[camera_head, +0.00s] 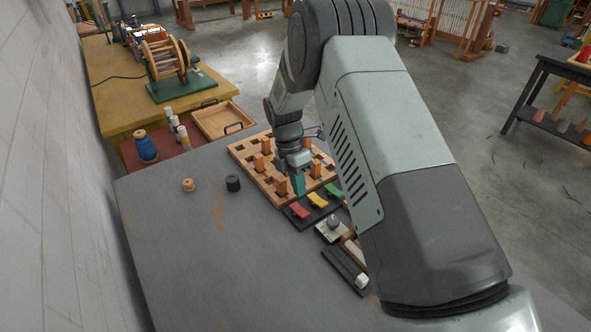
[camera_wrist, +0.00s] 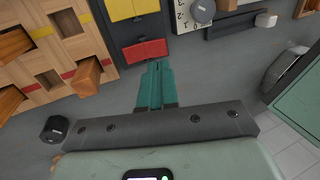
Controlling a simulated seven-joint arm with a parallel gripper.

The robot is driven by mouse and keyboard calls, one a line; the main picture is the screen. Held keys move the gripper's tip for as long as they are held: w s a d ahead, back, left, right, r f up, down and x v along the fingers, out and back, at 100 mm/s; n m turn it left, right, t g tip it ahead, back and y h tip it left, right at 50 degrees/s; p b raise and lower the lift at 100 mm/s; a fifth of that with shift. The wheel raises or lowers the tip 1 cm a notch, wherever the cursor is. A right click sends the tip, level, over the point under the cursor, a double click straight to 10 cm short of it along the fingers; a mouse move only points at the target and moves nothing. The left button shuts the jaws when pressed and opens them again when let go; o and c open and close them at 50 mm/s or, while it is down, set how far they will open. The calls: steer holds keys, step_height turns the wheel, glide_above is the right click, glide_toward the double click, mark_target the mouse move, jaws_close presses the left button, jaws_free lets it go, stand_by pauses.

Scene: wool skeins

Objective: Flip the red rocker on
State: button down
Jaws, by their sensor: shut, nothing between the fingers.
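The red rocker (camera_head: 298,211) sits at the near left end of a black panel (camera_head: 301,225), in line with a yellow rocker (camera_head: 317,200) and a green rocker (camera_head: 333,190). In the wrist view the red rocker (camera_wrist: 145,50) lies just beyond my fingertips, with the yellow rocker (camera_wrist: 131,8) behind it. My gripper (camera_head: 299,190) points down with its teal fingers together and empty, close by the red rocker. Its fingertips (camera_wrist: 157,66) appear at the rocker's near edge; I cannot tell whether they touch. Which way the rocker is tilted is not clear.
A wooden peg board (camera_head: 262,178) with orange blocks stands beside the panel. A dial plate (camera_head: 333,228) and a slider with a white knob (camera_head: 361,281) lie on the other side.

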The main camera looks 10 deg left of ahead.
mark_target(304, 213)
steer(key=x, duration=0.6)
steer(key=shift+s+d+f, duration=0.1)
steer(key=shift+d+f, duration=0.05)
steer(key=shift+f, duration=0.15)
steer(key=shift+t, duration=0.3)
steer(key=shift+w+a+r, duration=0.25)
steer(key=shift+w+a, duration=0.3)
step_height(304, 213, up, 14)
stand_by(0.6)
